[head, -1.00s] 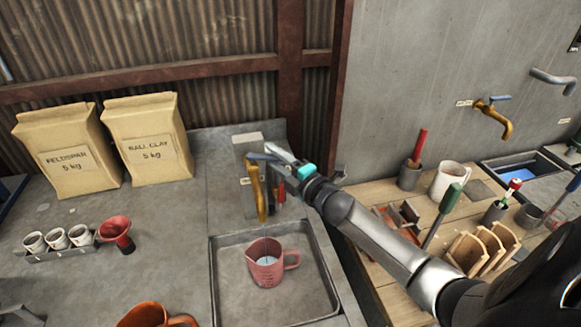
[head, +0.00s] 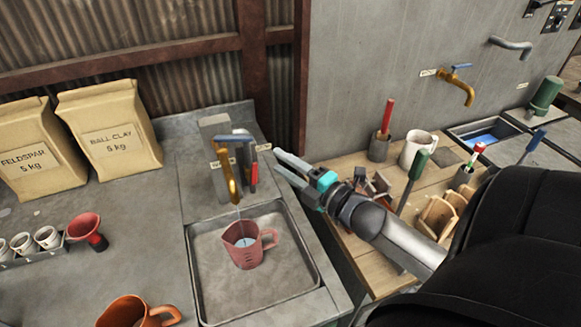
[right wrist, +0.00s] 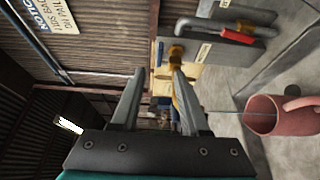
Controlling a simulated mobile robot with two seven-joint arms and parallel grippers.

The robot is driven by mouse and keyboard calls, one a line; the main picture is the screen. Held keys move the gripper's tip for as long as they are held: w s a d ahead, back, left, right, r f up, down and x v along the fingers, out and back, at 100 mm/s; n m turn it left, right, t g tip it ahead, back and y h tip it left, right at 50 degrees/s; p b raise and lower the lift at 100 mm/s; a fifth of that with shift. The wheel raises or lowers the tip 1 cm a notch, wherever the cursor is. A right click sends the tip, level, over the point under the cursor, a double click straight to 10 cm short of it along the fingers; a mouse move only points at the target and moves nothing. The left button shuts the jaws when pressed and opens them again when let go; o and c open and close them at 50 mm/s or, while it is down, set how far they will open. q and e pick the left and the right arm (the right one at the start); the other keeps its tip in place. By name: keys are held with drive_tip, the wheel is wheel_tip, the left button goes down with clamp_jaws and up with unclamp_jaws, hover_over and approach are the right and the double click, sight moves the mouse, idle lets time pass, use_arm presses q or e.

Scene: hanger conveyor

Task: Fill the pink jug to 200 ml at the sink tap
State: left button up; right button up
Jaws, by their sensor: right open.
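The pink jug (head: 247,245) stands upright in the sink basin (head: 205,290) below the brass tap (head: 227,180). Pale water shows inside it; its level against the marks is too small to read. A thin stream runs from the tap to the jug, also seen as a line reaching the jug (right wrist: 285,116) in the right wrist view. The tap's blue lever (head: 232,138) lies on top. My right gripper (head: 285,170) is open and empty, right of the tap and apart from the lever. My left gripper is out of view.
A red-handled grey tap (head: 252,170) stands beside the brass one. Paper sacks (head: 110,135), a red funnel (head: 87,230) and an orange jug (head: 138,312) are on the left. A wooden bench (head: 345,235) with mugs and tools is on the right.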

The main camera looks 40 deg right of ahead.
drive_tip(key=shift+s+d, duration=0.1)
drive_tip(key=shift+s, duration=0.75)
idle(1.4)
